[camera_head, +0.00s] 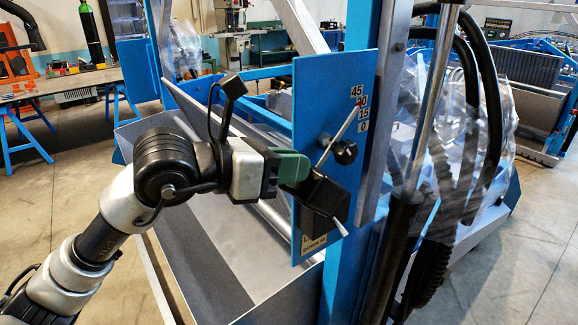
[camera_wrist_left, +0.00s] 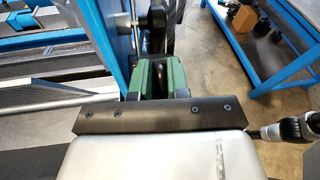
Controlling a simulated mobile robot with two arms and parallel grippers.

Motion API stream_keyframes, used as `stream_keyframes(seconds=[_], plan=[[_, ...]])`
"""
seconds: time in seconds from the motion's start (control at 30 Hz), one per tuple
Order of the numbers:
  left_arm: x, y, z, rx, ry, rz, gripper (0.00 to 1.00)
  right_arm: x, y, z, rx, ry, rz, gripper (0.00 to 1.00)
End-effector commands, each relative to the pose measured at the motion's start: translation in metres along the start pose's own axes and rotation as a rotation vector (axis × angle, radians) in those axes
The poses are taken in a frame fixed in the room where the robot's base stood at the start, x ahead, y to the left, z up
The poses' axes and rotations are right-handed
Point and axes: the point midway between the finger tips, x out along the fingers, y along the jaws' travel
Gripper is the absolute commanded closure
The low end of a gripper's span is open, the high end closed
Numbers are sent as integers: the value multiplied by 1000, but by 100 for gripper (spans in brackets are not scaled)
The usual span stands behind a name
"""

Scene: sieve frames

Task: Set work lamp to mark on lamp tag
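The work lamp (camera_head: 325,199) is a black, tilted box with a pale tip at its lower right, in front of a blue panel (camera_head: 310,105). A black knob (camera_head: 344,152) sits above it. A thin pale pointer (camera_head: 341,131) slants up to the right, its tip by the 30 on a scale (camera_head: 363,113) marked 45, 30, 15 and 0. The lamp tag (camera_head: 313,243) is low on the panel, its writing too small to read. My left gripper (camera_head: 302,168) has its green fingers at the lamp's upper left; the left wrist view shows them closed around a dark part (camera_wrist_left: 155,42).
A grey metal trough (camera_head: 215,260) lies below my left arm. A blue post, dark hoses (camera_head: 480,110) and clear plastic sheeting stand right of the panel. A workbench (camera_head: 65,82) is at the back left. My right gripper is not visible.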

Motion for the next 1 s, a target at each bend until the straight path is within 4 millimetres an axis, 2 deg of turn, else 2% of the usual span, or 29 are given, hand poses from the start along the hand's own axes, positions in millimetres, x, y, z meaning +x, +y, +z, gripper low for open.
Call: stream_keyframes(seconds=[0.03,0.1,0.13,0.47,0.57,0.8,1.0], plan=[[0,-1,0,0,0,-4,77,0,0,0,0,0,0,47],[0,-1,0,0,0,-3,66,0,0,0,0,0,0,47],[0,-1,0,0,0,-2,64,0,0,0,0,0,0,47],[-4,1,-1,1,0,2,64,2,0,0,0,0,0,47],[-16,1,-2,3,-1,4,64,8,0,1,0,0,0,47],[-65,1,-3,4,-1,5,64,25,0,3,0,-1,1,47],[-96,0,-2,2,0,3,64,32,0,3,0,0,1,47]])
